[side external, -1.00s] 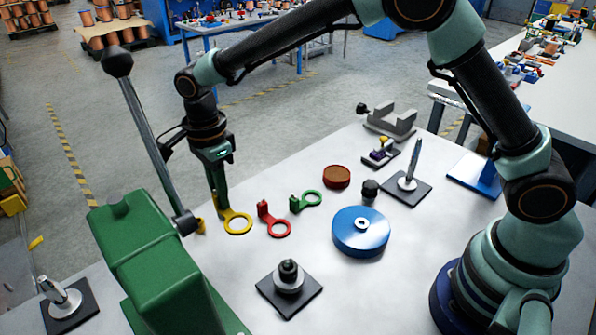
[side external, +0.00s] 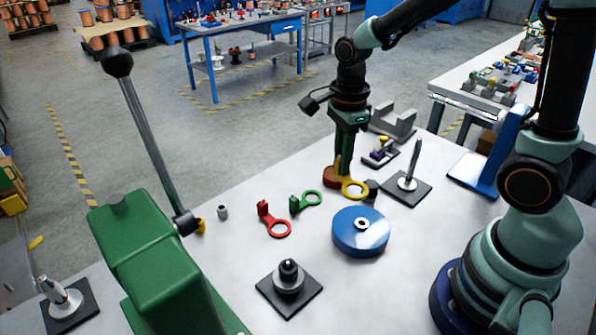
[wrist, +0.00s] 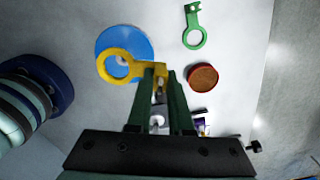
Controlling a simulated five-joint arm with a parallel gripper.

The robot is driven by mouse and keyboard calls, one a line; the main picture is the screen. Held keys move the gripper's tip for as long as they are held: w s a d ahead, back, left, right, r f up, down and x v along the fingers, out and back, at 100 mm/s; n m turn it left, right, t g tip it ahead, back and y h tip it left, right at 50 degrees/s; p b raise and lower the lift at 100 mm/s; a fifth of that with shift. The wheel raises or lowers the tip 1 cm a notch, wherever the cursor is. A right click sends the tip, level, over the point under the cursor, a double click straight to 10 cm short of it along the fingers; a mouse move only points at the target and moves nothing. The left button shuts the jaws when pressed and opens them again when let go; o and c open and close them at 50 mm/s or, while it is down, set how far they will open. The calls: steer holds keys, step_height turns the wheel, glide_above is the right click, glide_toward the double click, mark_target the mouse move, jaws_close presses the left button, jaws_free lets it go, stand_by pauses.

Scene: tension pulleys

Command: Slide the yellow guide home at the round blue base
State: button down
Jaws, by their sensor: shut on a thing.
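The yellow guide (side external: 352,189) is a flat ring with an upright tab. My gripper (side external: 344,163) is shut on its tab and holds it above the table, just behind the round blue base (side external: 358,238) in the side view. The base is a blue disc with a pale hub at its centre. In the wrist view the guide's ring (wrist: 119,54) overlaps the blue base (wrist: 108,37), and part of the hub shows through the ring. My gripper's fingers (wrist: 158,80) point at the base's edge there. The exact height of the ring above the base cannot be told.
A red guide (side external: 274,222) and a green guide (side external: 306,202) lie left of the base. A red-brown disc (side external: 331,177) and a dark knob (side external: 371,190) are near my gripper. A post on a plate (side external: 409,183) stands to the right, a stepped grey hub (side external: 289,277) in front.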

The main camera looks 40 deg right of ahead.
steer(key=shift+s+d+f, duration=0.3)
steer(key=shift+s+f, duration=0.05)
steer(key=shift+f, duration=0.85)
steer(key=shift+s+d+f, duration=0.25)
steer(key=shift+s+f, duration=0.1)
steer(key=shift+f, duration=0.85)
steer(key=shift+s+d+f, duration=0.3)
steer(key=shift+s+f, duration=0.05)
steer(key=shift+f, duration=0.85)
steer(key=shift+f, duration=0.5)
steer(key=shift+f, duration=0.5)
steer(key=c, duration=0.7)
jaws_free()
steer(key=shift+c, duration=0.2)
